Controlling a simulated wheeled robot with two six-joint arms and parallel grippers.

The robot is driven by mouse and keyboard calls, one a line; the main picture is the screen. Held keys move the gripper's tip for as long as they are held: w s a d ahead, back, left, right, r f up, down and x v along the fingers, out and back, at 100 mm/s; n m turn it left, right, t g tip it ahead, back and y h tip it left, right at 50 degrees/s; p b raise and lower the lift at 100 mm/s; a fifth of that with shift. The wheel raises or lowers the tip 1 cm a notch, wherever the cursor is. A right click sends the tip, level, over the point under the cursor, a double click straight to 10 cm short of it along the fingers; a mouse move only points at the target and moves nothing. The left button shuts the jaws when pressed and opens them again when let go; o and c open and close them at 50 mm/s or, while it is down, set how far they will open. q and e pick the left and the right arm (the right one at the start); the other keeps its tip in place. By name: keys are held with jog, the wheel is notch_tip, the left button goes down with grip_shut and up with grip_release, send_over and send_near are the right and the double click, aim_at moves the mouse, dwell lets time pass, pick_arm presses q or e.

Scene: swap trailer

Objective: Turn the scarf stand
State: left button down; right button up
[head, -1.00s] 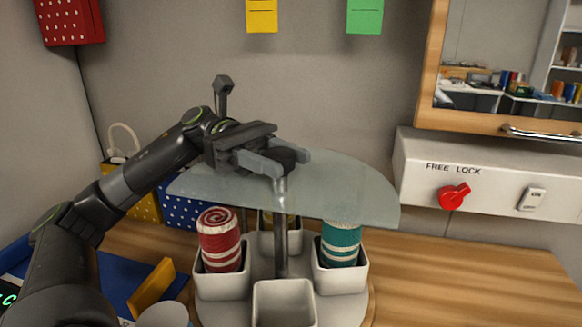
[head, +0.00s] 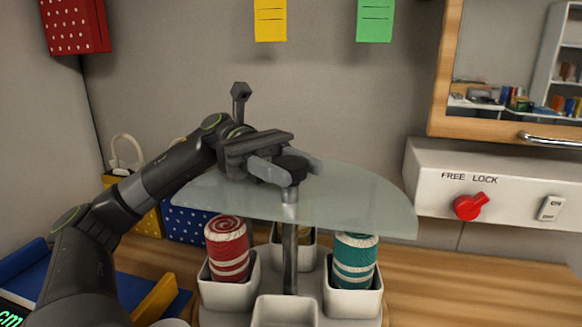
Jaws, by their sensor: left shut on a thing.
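The scarf stand has a grey base with white square cups (head: 352,298) around a central metal post (head: 290,250). A half-round frosted glass plate (head: 365,200) sits over the cups. A rolled red-and-white scarf (head: 227,248) stands in the left cup and a rolled teal-and-white scarf (head: 355,260) in the right cup. The front cup (head: 285,310) looks empty; the back cup is mostly hidden behind the post. My left gripper (head: 292,170) is above the plate, shut on the dark knob at the top of the post. My right gripper is not in view.
A white panel with a red knob (head: 468,206) marked FREE and LOCK is on the wall at right, beside a white switch (head: 550,208). A blue dotted box (head: 190,220) stands behind at left. The wooden counter (head: 480,280) is clear at right.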

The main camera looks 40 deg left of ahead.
pick_arm(q)
jog(key=c, duration=0.8)
grip_release()
jog(key=shift+c, duration=0.2)
jog(key=shift+r, duration=0.6)
notch_tip(320, 180, up, 8)
jog(key=shift+f+p, duration=0.1)
jog(key=shift+p, duration=0.45)
jog(key=shift+r, duration=0.55)
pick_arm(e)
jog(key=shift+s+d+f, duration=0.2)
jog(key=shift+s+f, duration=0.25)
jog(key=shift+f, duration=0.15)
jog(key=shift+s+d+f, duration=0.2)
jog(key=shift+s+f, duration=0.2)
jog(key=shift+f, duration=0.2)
